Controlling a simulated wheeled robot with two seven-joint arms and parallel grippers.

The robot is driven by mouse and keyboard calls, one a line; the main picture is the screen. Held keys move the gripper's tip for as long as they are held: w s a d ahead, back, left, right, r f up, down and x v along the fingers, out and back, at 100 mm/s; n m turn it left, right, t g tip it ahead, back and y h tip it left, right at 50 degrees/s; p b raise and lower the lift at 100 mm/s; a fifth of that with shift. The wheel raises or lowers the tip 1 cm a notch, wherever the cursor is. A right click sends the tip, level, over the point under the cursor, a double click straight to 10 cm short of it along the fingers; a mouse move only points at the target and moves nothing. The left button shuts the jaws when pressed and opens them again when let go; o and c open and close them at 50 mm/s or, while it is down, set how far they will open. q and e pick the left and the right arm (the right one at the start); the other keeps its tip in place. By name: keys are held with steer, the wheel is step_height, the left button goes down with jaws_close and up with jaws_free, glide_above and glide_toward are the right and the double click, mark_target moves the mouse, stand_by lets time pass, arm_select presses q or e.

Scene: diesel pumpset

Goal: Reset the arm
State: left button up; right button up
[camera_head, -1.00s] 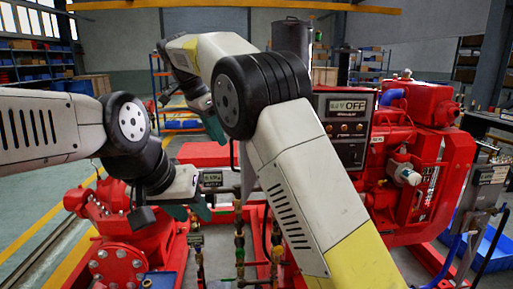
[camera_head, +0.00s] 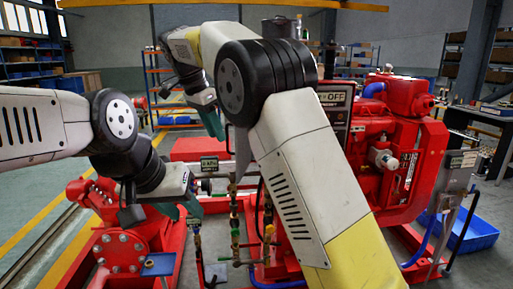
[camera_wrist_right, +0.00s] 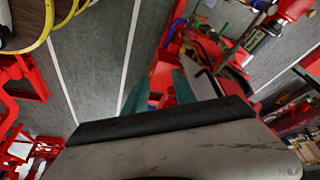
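My right arm crosses the middle of the head view, and its gripper (camera_head: 212,117) with teal fingers hangs at upper centre. In the right wrist view the two teal fingers (camera_wrist_right: 160,92) stand apart with nothing seen between them. My left gripper (camera_head: 182,208) is lower, at left centre, pointing down over the red pumpset frame. Its teal fingers show near the pipework, but their gap is unclear. No object is seen in either gripper.
The red diesel engine (camera_head: 398,165) and a control panel reading OFF (camera_head: 333,108) stand right of centre, partly behind my right arm. A red pump (camera_head: 120,250) is below my left arm. A blue bin (camera_head: 470,232) lies right. Open floor (camera_head: 35,185) shows at left.

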steer(key=s+d+r+n+y, duration=0.15)
steer(key=s+d, duration=0.25)
steer(key=d, duration=0.5)
steer(key=s+d+n+y, duration=0.3)
steer(key=s+d, duration=0.1)
steer(key=d, duration=0.5)
steer(key=s+d+f+n+t, duration=0.1)
steer(key=s+d+f+n, duration=0.2)
steer(key=s, duration=0.6)
steer(key=s+d+f+n+t, duration=0.2)
steer(key=s+d+f, duration=0.3)
steer(key=s, duration=0.5)
steer(key=shift+f+n+t+y, duration=0.3)
steer(key=shift+f+n+y, duration=0.15)
steer(key=shift+f+n, duration=0.25)
